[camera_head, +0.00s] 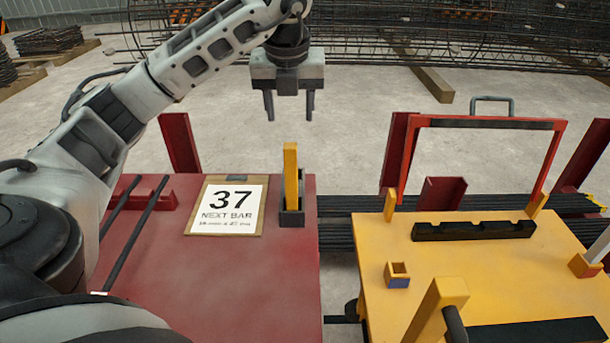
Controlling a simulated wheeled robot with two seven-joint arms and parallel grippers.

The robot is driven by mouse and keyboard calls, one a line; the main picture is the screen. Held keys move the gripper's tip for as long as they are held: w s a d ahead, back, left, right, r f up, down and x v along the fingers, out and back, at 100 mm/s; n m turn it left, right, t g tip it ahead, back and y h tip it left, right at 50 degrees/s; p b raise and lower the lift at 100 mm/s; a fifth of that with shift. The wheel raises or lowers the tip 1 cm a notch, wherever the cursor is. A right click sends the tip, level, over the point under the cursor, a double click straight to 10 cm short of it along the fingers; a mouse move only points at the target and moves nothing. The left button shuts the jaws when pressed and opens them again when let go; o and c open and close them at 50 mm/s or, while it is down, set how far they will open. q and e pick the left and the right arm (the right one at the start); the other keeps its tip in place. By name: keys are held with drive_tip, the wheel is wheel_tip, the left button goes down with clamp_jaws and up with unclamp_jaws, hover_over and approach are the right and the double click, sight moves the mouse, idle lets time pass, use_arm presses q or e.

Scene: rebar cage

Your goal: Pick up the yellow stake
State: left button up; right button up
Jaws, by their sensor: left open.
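The yellow stake (290,172) stands upright in a small dark holder (292,215) at the right edge of the red table (240,290). My left gripper (290,105) is open and empty, with its two fingers pointing down. In the picture it hangs above the top of the stake, apart from it. How far it is in depth from the stake is hard to tell. My right gripper is not in view.
A sign reading 37 (228,207) lies on the red table beside dark bars (134,230). A yellow table (450,270) at the right bears a black notched rack (474,230) and a small box (397,274). A red frame (484,124) rises behind it.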

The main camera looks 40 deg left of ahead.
sight(291, 161)
use_arm(q)
drive_tip(key=x, duration=0.8)
drive_tip(key=shift+s+f, duration=0.15)
drive_tip(key=shift+s, duration=0.2)
drive_tip(key=shift+p+x, duration=0.35)
drive_tip(key=shift+x, duration=2.7)
drive_tip(key=shift+d, duration=0.1)
clamp_jaws()
